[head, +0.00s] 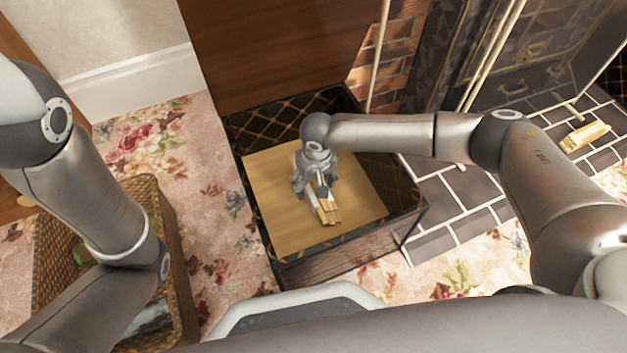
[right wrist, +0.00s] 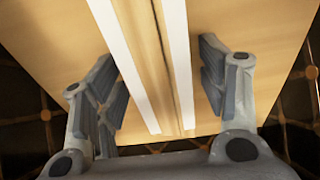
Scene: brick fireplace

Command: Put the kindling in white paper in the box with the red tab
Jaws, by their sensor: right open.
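A bundle of pale kindling (head: 329,213) lies on a light wooden surface inside a dark box (head: 345,255) with a gold lattice lining. In the right wrist view, the kindling (right wrist: 150,55) shows two white strips along its length. My right gripper (head: 318,190) is over the bundle inside the box. Its open fingers (right wrist: 165,92) stand on either side of the kindling, with gaps visible at both sides. I see no red tab on the box. My left arm comes in from the left, and its gripper is out of view.
Another small pale wood bundle (head: 585,135) lies on the dark tiled hearth (head: 455,205) at right. A wicker basket (head: 165,210) stands at lower left, partly behind my left arm. Thin poles stand by the fireplace. Floral carpet (head: 190,170) lies open between basket and box.

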